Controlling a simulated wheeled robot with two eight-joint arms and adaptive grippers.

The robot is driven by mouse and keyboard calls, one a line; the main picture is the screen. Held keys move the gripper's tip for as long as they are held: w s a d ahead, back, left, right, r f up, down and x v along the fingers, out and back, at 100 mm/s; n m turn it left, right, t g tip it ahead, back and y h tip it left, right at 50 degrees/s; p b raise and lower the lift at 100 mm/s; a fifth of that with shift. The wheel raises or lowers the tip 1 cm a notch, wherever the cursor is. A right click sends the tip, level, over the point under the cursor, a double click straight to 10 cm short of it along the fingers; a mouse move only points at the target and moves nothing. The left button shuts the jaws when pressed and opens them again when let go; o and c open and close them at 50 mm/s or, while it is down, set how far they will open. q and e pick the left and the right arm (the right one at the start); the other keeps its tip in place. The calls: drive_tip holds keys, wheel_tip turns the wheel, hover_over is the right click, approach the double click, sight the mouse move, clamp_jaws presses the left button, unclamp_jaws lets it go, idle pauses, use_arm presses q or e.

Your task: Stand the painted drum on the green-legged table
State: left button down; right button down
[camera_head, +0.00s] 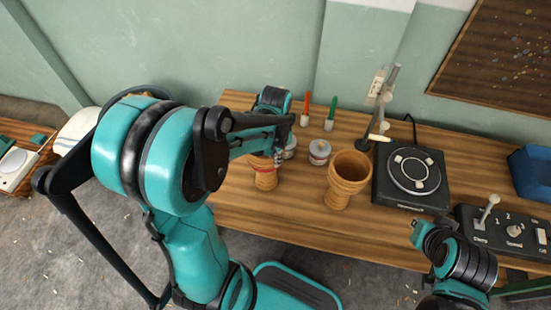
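A small goblet drum (266,180) with a reddish band near its top stands on the wooden bench (300,222), partly covered by my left arm. It looks like the painted drum. My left gripper (278,158) is at its upper rim, pointing down. Its fingers are small and partly hidden, so I cannot tell whether they are open or grip the rim. A larger plain wooden goblet drum (346,182) stands upright to the right. My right arm (462,265) is at the lower right; its gripper does not show clearly. A green bar (522,287) shows below the bench's right front edge.
A black turntable (412,180), a control box (508,230) and a blue bin (532,172) fill the bench's right side. Small lidded pots (319,151), a red and a green tool (331,115) and a stand (384,105) are behind. A slatted table (15,182) is at left.

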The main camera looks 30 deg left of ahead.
use_arm(q)
drive_tip(key=shift+f, duration=0.2)
drive_tip(key=c, duration=1.7)
unclamp_jaws()
drive_tip(key=shift+r, duration=0.1)
drive_tip(key=shift+r, duration=0.3)
wheel_tip(320, 180, up, 11)
drive_tip(key=p, duration=0.5)
drive_tip(key=shift+s+d+r+n+t, duration=0.75)
drive_tip(key=shift+s+d+t, duration=0.25)
drive_tip(key=shift+s+t, duration=0.25)
drive_tip(key=shift+s+d+r+n+t, duration=0.7)
drive_tip(key=shift+s+d+t, duration=0.25)
drive_tip(key=shift+s+t, duration=0.25)
drive_tip(key=shift+s+d+r+n+t, duration=0.75)
drive_tip(key=shift+s+d+t, duration=0.25)
drive_tip(key=shift+s+t, duration=0.2)
